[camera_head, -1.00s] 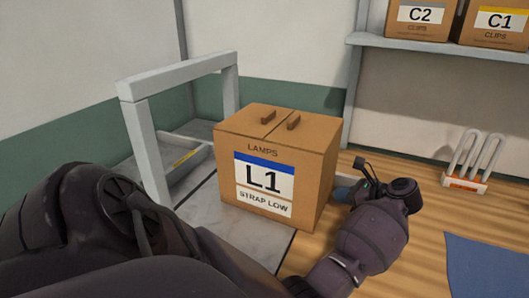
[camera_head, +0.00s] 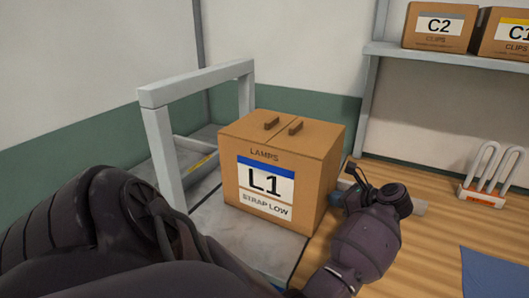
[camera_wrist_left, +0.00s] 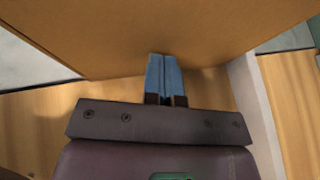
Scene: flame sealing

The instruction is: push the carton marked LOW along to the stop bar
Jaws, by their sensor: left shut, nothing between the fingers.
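The brown carton (camera_head: 290,150), marked L1 LAMPS and STRAP LOW, stands upright at the right of a grey arch frame (camera_head: 166,160), on a grey plate (camera_head: 262,250). A low grey bar with a yellow strip (camera_head: 203,161) lies behind the arch's near post, left of the carton; I take it for the stop bar, and a gap separates them. My left gripper (camera_wrist_left: 165,75) is shut and empty, its blue fingertips at the carton's side; they appear to touch it. In the head view my left wrist is at the carton's right, the fingertips largely hidden. My right gripper is not in view.
A shelf (camera_head: 440,54) at the upper right holds cartons C2 (camera_head: 437,27) and C1 (camera_head: 505,35). A white looped rack (camera_head: 487,178) and a blue mat (camera_head: 495,274) are on the wooden surface at right. A pale grey bar (camera_wrist_left: 256,110) runs beside my left gripper.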

